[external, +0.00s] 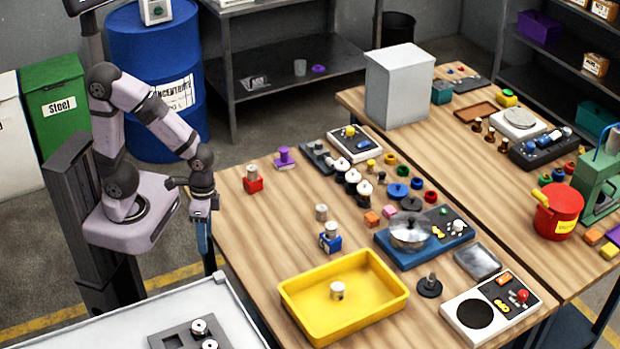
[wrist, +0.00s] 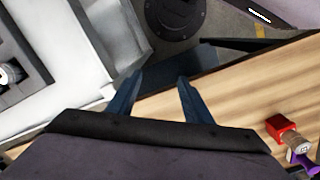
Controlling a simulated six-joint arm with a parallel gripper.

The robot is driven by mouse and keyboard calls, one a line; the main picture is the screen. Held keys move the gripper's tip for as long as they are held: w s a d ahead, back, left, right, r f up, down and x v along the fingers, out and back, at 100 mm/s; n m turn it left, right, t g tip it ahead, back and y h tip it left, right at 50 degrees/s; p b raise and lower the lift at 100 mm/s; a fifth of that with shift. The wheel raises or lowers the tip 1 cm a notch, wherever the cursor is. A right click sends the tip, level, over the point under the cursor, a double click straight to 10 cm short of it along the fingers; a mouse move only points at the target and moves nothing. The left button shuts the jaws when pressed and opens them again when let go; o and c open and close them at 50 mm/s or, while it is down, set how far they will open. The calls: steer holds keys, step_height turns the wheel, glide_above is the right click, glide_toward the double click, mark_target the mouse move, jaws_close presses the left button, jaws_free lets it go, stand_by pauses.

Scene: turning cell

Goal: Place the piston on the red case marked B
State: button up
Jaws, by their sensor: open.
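The small red case (external: 253,184) stands near the left edge of the wooden table, with a grey metal cylinder (external: 252,172) upright on top. It also shows at the right of the wrist view (wrist: 281,127). No letter B is legible. Similar metal cylinders stand in the yellow tray (external: 292,306), on the table (external: 321,212) and on a blue case (external: 331,243); I cannot tell which is the piston. My gripper (external: 205,247) points down beside the table's left edge, left of these things. Its blue fingers (wrist: 157,88) are apart and empty in the wrist view.
A white bench with a grey tray (external: 175,338) holding metal parts is at the bottom left. A purple piece (external: 285,157) stands behind the red case. A pot (external: 410,232) on a blue base is mid-table. Bare wood surrounds the red case.

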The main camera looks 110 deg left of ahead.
steer(key=d+m, duration=0.2)
steer(key=shift+s+m+t+y, duration=0.2)
steer(key=shift+m+t+y, duration=0.1)
steer(key=shift+t+y, duration=0.1)
